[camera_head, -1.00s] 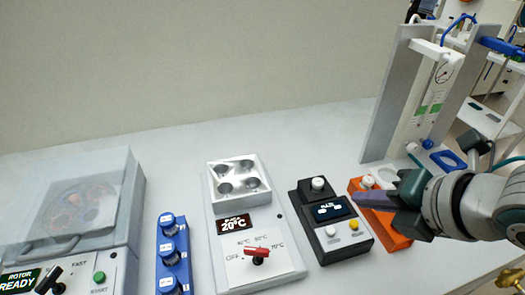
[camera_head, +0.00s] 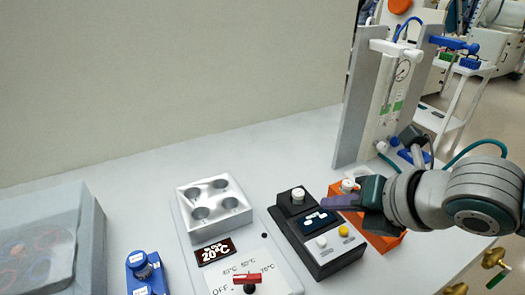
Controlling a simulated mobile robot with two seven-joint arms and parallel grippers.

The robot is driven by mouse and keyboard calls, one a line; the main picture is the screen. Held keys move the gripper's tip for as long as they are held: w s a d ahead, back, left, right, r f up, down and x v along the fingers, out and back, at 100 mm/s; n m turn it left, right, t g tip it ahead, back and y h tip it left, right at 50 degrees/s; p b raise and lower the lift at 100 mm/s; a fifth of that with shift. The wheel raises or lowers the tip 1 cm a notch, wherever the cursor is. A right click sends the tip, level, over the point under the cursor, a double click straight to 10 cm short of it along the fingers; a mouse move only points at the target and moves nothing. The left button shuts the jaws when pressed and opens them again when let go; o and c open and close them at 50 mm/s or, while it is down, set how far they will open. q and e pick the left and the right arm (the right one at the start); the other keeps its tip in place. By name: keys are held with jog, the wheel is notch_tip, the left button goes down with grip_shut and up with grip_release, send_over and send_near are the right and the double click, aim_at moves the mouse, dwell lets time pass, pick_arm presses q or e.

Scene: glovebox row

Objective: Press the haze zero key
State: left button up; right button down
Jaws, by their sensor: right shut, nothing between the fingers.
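A dark meter with a light front panel (camera_head: 328,257) stands on the bench right of centre. It has a small lit display (camera_head: 316,221), whose text is too small to read surely. Below the display are a white key (camera_head: 321,242) and a yellow key (camera_head: 343,231); I cannot read their labels. A white-capped round holder (camera_head: 298,194) sits at its back. My right gripper (camera_head: 326,202) is shut and empty, its tips pointing left near the display's upper right edge, apparently above the meter. It is behind both keys in the picture. My left gripper is not in view.
An orange block (camera_head: 386,240) lies under my right gripper, with a white cap (camera_head: 348,186) at its back. A heating block with a red knob (camera_head: 247,278) stands left of the meter. A grey stand with a gauge (camera_head: 354,115) rises behind right.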

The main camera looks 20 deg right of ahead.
jog(key=b, duration=0.5)
send_over(321, 242)
jog(key=s, duration=0.1)
notch_tip(321, 242, down, 6)
jog(key=shift+d+r, duration=0.1)
jog(key=shift+r, duration=0.15)
jog(key=shift+f+b, duration=0.65)
jog(key=shift+f, duration=0.25)
jog(key=shift+f, duration=0.1)
dwell(0.4)
jog(key=shift+f, duration=0.3)
